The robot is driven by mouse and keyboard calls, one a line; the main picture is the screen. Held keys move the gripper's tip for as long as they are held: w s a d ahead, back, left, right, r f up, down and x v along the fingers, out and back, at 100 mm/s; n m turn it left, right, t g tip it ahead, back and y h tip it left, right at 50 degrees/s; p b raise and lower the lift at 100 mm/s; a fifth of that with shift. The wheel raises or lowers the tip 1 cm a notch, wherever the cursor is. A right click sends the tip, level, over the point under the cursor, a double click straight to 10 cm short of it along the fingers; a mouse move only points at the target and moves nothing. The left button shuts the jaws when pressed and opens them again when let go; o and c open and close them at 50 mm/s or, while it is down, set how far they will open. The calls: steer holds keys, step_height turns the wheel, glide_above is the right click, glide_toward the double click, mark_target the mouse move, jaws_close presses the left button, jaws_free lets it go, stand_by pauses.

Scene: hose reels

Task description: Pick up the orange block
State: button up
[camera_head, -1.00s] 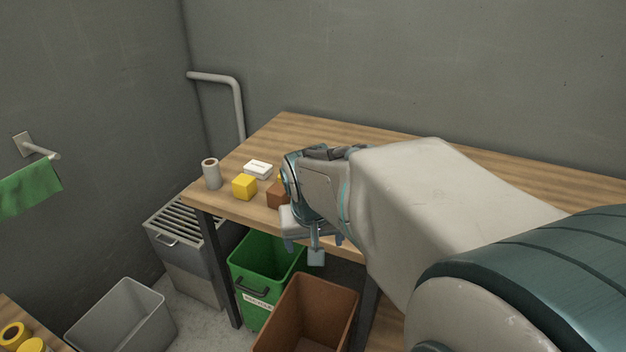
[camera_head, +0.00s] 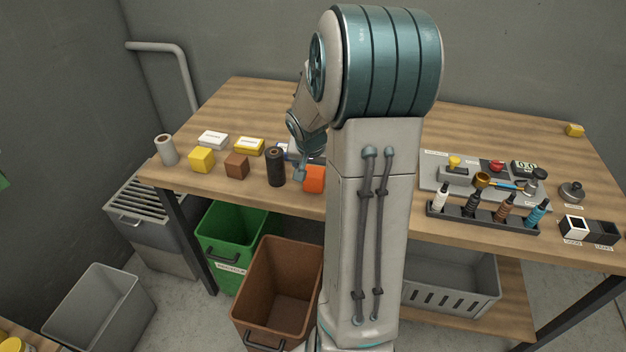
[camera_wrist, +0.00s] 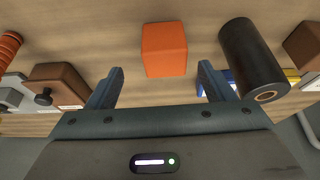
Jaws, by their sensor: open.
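The orange block (camera_head: 314,179) sits on the wooden table near its front edge, just left of my arm's upright link. In the wrist view the orange block (camera_wrist: 164,50) lies ahead of my gripper (camera_wrist: 162,82), roughly midway between the two blue fingers. The fingers are apart with nothing between them, and the block appears beyond their tips. In the head view my gripper (camera_head: 299,172) is mostly hidden by my arm; one finger shows beside the block.
A black cylinder (camera_head: 275,167) stands just left of the orange block, with a brown cube (camera_head: 237,165) and a yellow cube (camera_head: 202,160) further left. A tool rack (camera_head: 482,218) stands to the right. A brown bin (camera_head: 282,280) and a green bin (camera_head: 232,235) are below.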

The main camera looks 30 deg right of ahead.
mark_target(314, 174)
steer(key=shift+a+x, duration=0.15)
steer(key=shift+x, duration=1.55)
steer(key=shift+a+x, duration=0.15)
steer(key=shift+x, duration=1.6)
steer(key=shift+w, duration=0.15)
steer(key=c, duration=1.1)
